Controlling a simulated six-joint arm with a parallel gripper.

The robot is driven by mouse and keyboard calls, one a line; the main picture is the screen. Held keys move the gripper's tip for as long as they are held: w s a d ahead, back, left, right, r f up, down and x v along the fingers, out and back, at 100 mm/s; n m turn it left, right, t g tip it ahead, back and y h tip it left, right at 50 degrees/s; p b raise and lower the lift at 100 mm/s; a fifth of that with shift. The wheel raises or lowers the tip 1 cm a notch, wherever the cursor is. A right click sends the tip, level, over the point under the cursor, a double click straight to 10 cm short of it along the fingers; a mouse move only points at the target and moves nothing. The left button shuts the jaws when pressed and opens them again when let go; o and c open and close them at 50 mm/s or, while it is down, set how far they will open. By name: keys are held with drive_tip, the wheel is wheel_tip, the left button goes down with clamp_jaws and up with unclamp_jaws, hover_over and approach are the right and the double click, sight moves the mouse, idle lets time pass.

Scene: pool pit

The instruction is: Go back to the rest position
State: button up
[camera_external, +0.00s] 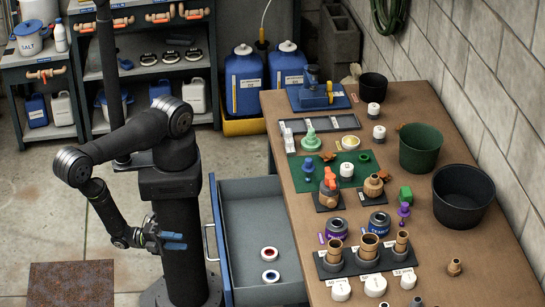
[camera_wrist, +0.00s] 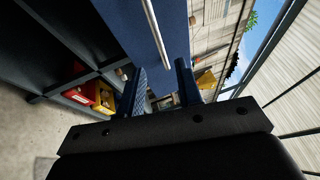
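My gripper (camera_external: 180,241) hangs low beside my arm's column, left of the open drawer and apart from the workbench. Its two blue fingers point to the right in the external view. In the wrist view, the fingers of my gripper (camera_wrist: 160,88) stand apart with nothing held between them. The blue drawer front and its metal handle (camera_wrist: 158,36) show beyond the fingers.
The open drawer (camera_external: 238,215) holds a red-and-white ring (camera_external: 269,254) and a blue-and-white ring (camera_external: 271,276). The workbench (camera_external: 440,265) carries fittings, jars, a green bucket (camera_external: 421,150) and a black bucket (camera_external: 462,197). Shelves (camera_external: 150,75) stand behind.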

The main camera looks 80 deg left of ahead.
sight(205, 242)
drive_tip(key=shift+a+x, duration=0.15)
drive_tip(key=shift+x, duration=2.3)
drive_tip(key=shift+a+x, duration=0.2)
drive_tip(key=shift+x, duration=2.3)
drive_tip(key=shift+f, duration=0.15)
drive_tip(key=v, duration=1.2)
drive_tip(key=shift+s+d, duration=0.25)
